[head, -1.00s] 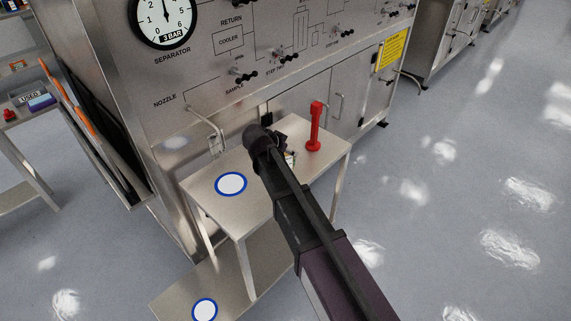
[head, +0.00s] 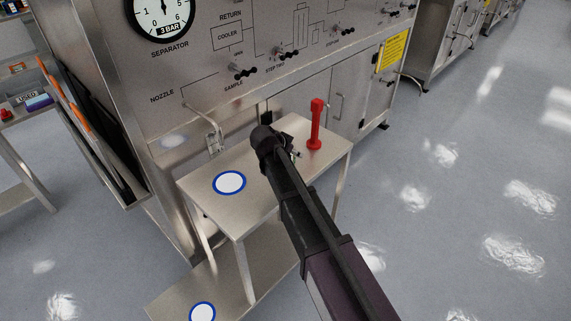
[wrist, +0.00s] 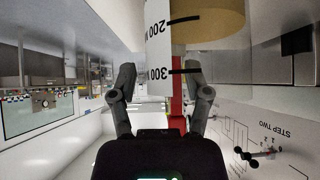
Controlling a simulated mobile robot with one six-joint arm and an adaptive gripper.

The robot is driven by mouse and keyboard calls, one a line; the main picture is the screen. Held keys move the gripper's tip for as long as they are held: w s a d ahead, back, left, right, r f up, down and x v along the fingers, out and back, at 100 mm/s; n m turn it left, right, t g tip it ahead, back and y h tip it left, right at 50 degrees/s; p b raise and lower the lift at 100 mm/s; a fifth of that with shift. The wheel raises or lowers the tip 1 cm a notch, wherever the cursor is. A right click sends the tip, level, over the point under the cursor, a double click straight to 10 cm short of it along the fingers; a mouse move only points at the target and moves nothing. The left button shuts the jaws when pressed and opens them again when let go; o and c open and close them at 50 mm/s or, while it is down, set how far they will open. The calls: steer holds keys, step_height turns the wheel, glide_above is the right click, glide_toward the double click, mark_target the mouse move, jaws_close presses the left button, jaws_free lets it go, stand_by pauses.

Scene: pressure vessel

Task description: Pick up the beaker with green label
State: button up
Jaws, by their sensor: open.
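A beaker (wrist: 160,45) with a white strip marked 200 and 300 fills the top middle of the wrist view, its writing upside down. A tan area shows beside the strip. No green label is visible on it. My gripper (wrist: 160,78) is open, with one finger on each side of the beaker's lower part in the picture; I cannot tell if they touch it. In the head view my gripper (head: 280,145) is over the small steel table, and my arm hides most of what is at it.
A red upright stand (head: 316,125) is on the table (head: 262,196), just right of my gripper. A blue-ringed white disc (head: 229,183) lies on the table's left part. A nozzle pipe (head: 203,118) hangs from the steel panel (head: 205,60) behind.

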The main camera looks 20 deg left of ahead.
steer(key=shift+w+f, duration=0.1)
stand_by(0.6)
jaws_close()
